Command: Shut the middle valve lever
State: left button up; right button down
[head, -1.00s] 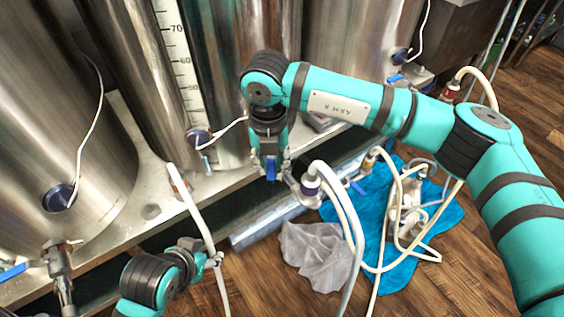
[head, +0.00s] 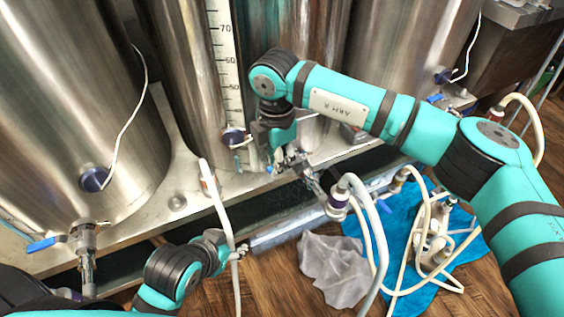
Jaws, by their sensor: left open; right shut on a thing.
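The middle valve (head: 310,178) sits low in front of the middle tank, with a white hose coupling below it on the right. Its blue lever (head: 269,168) is mostly hidden by my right gripper; only a small blue bit shows. My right gripper (head: 282,165) is shut on this lever, just left of the valve body. The lever seems to point left, across the pipe, but its exact angle is hard to tell. My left gripper (head: 238,252) is open, low in front of the tanks, beside a white hose (head: 219,208).
Another valve with a blue lever (head: 43,244) is at the left tank (head: 75,110). Steel tanks line the back on a pale ledge. A grey cloth (head: 335,270), a blue cloth (head: 385,280) and a pump (head: 432,240) with looping hoses lie on the wooden floor.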

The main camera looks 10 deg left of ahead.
pick_arm(q)
jog(key=shift+s+a+f, duration=0.1)
jog(key=shift+s, duration=0.05)
pick_arm(e)
jog(key=shift+w+a+m, duration=0.3)
jog(key=shift+w+m, duration=0.05)
jog(key=shift+m, duration=0.45)
pick_arm(q)
jog(key=shift+s, duration=0.1)
pick_arm(e)
jog(key=shift+r, duration=0.1)
jog(key=c, duration=1.2)
grip_release()
jog(key=shift+c, duration=0.2)
notch_tip(320, 180, up, 12)
